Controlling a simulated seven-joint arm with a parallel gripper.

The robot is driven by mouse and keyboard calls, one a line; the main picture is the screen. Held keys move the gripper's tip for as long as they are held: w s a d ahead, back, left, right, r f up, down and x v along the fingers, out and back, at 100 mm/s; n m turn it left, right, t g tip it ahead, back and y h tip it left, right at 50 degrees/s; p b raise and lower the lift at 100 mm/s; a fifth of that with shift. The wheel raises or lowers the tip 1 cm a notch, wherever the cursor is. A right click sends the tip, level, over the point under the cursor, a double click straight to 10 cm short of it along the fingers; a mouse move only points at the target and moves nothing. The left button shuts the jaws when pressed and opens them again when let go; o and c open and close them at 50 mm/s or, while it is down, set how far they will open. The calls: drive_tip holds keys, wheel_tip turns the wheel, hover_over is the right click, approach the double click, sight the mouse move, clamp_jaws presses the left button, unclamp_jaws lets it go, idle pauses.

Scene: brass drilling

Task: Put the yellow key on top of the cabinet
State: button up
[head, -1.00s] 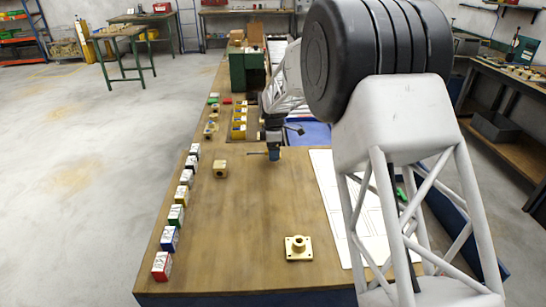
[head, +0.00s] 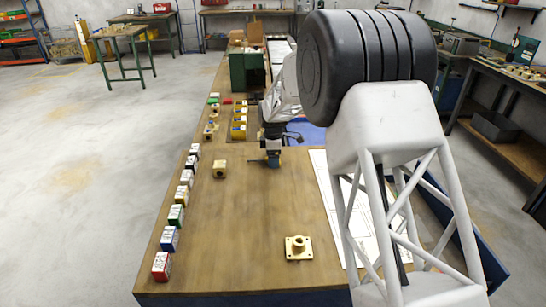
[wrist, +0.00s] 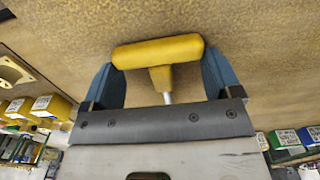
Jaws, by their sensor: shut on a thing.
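The yellow key (wrist: 158,52) has a T-shaped handle and a thin metal shank. In the wrist view my gripper (wrist: 160,78) has its two blue fingers around the handle, one at each side, and is shut on it. The far end of the shank is hidden behind the gripper body. In the head view my gripper (head: 273,161) is over the middle of the bench, and the key is too small to make out there. A dark green cabinet (head: 238,72) stands farther back on the bench, well beyond my gripper.
A row of coloured boxes (head: 175,215) lines the bench's left edge. A brass block (head: 220,169) lies left of my gripper, and a flanged brass part (head: 298,247) lies nearer the front. Yellow bins (head: 239,122) stand between my gripper and the cabinet.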

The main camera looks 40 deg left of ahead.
drive_tip(key=shift+f, duration=0.1)
drive_tip(key=o, duration=0.8)
drive_tip(key=shift+c, duration=0.2)
wheel_tip(320, 180, up, 12)
idle(0.4)
idle(0.6)
